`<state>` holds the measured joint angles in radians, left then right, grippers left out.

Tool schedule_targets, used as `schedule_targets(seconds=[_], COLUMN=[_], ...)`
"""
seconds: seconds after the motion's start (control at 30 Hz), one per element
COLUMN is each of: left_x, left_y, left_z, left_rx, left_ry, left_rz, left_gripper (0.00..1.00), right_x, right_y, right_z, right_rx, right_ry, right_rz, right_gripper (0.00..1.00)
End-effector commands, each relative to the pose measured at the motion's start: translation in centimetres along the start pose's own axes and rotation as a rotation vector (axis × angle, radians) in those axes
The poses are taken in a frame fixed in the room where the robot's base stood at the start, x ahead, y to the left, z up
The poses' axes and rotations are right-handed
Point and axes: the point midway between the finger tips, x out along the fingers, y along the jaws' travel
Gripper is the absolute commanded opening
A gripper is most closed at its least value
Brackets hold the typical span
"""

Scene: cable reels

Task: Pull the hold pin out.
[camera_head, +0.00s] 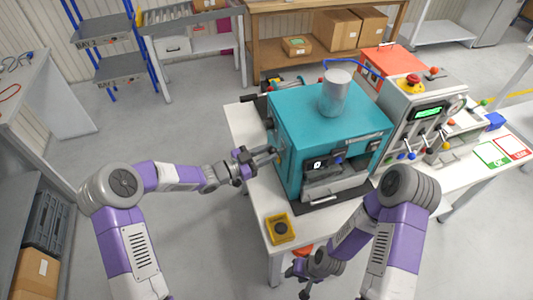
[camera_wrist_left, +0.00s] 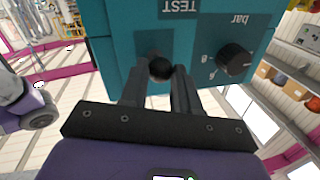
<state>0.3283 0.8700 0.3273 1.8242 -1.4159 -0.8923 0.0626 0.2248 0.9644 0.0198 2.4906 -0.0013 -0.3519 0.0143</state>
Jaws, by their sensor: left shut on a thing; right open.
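The teal machine (camera_head: 318,120) stands on the white table, with a clear cylinder on top. In the left wrist view its teal side panel (camera_wrist_left: 120,40) carries the upside-down words TEST and bar. A dark round-headed part (camera_wrist_left: 159,67), apparently the hold pin, sits at this panel between my left fingertips. My left gripper (camera_head: 268,155) reaches the machine's left side and is shut on this pin; the wrist view shows both fingers (camera_wrist_left: 162,84) around it. The pin's shaft is hidden. My right gripper (camera_head: 303,279) is open and empty, low by the table's front edge.
A black dial (camera_wrist_left: 234,60) is on the panel just right of the fingers in the wrist view. A yellow box (camera_head: 280,228) sits on the table's front left corner. A grey control unit (camera_head: 412,110) with levers stands right of the machine. The floor left of the table is clear.

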Motion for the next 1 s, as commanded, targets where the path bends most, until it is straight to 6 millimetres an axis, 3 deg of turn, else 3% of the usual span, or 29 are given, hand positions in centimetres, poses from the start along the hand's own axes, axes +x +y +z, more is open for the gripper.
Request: schedule_targets(seconds=[0.17, 0.43, 0.67, 0.7, 0.87, 1.0], left_x=[-0.2, -3.4, -3.5, -3.5, -3.4, -3.4], left_y=[-0.1, -0.7, -0.7, -0.7, -0.7, -0.7], left_z=[0.0, 0.2, 0.2, 0.2, 0.2, 0.1], left_rx=[0.000, 0.000, -0.001, -0.001, 0.000, 0.000], left_ry=[-0.001, 0.000, -0.001, -0.001, -0.001, -0.001], left_rz=[-0.001, -0.001, -0.002, -0.002, -0.001, -0.001], left_gripper=[0.00, 0.00, 0.00, 0.33, 0.56, 0.56], right_x=[0.0, 0.2, 0.2, 0.2, 0.2, 0.2], right_y=[0.0, 0.1, 0.1, 0.1, 0.1, 0.1], right_z=[0.0, 0.0, 0.0, 0.0, 0.0, 0.0], right_rx=[0.000, 0.000, 0.000, 0.000, 0.000, 0.000], right_ry=[0.000, 0.000, 0.000, 0.000, 0.000, 0.000], right_rz=[0.000, 0.000, 0.000, 0.000, 0.000, 0.000], right_gripper=[0.43, 0.43, 0.43, 0.43, 0.43, 0.43])
